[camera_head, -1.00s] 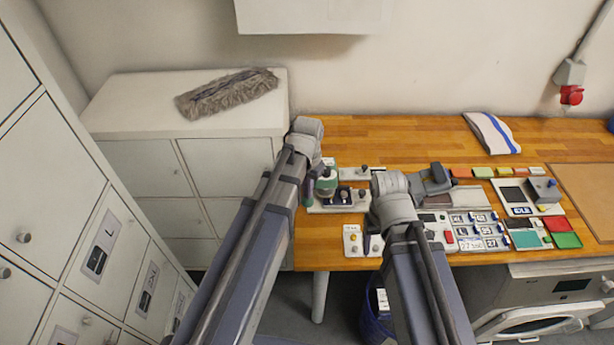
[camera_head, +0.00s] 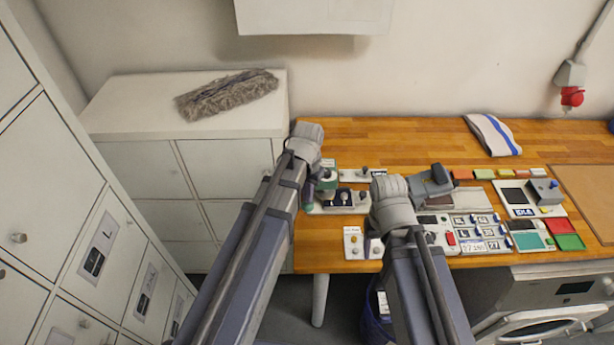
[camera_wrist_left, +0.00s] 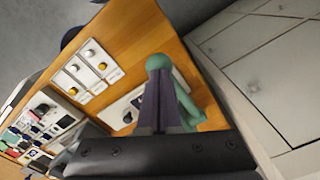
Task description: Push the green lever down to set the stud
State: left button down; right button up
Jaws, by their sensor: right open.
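The green lever (camera_wrist_left: 189,98) belongs to a small press on the left part of the wooden table. Its round green knob (camera_wrist_left: 158,62) shows just past my left fingertips in the left wrist view. In the head view the knob (camera_head: 308,208) shows low, beside the press base (camera_head: 350,208). My left gripper (camera_wrist_left: 157,78) has its fingers together, with no gap seen, right at the lever; the contact itself is hidden. My right gripper (camera_head: 437,183) is open above the table, right of the press. The stud under the press cannot be made out.
A white plate with knobs (camera_head: 354,243) lies at the table's front edge. Right of it are a label panel (camera_head: 475,232), coloured trays (camera_head: 570,241) and a grey device (camera_head: 545,190). A folded cloth (camera_head: 492,134) lies at the back. White lockers stand to the left.

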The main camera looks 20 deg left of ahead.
pick_arm(q)
notch_tip(320, 180, up, 13)
jog(key=p, duration=1.2)
jog(key=shift+p, duration=0.35)
jog(key=shift+f, duration=0.1)
jog(key=s+d+f+b, duration=0.3)
jog(key=s+f+b, duration=0.1)
jog(key=f+b, duration=0.3)
jog(key=s+d+f+b, duration=0.3)
jog(key=s+f+b, duration=0.1)
jog(key=f+b, duration=0.3)
jog(key=s+d+f+m+y+b, duration=0.1)
jog(key=s+d+f+b, duration=0.3)
jog(key=f+b, duration=0.4)
jog(key=c, duration=1.6)
grip_release()
